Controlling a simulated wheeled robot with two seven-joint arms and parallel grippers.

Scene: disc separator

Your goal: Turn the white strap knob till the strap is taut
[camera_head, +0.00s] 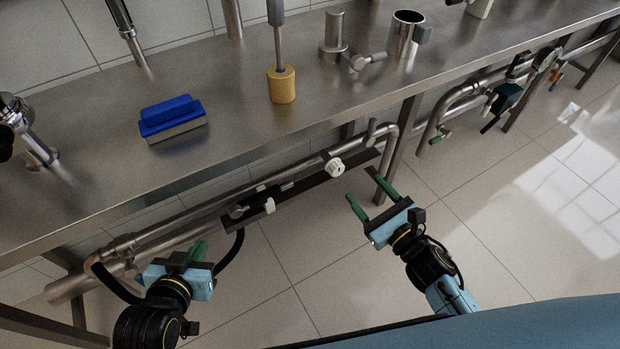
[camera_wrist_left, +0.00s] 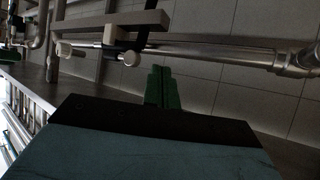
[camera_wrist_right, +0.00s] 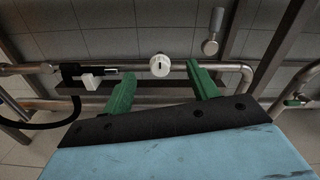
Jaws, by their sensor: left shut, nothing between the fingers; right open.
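The white strap knob (camera_head: 335,167) is a round ribbed knob with a dark slot, on a dark bar (camera_head: 308,182) under the bench's front edge. It also shows in the right wrist view (camera_wrist_right: 160,66). My right gripper (camera_head: 364,183) is open and empty, a little to the right of and in front of the knob. In the right wrist view the knob appears between its green fingers, apart from both. My left gripper (camera_head: 198,250) is shut and empty, low at the left, below the bar's left end. I cannot make out the strap clearly.
A small white block (camera_head: 269,206) sits on a black fitting at the bar's left end, with a black hose. Steel pipes (camera_head: 160,233) run behind the bar. Open floor lies in front.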

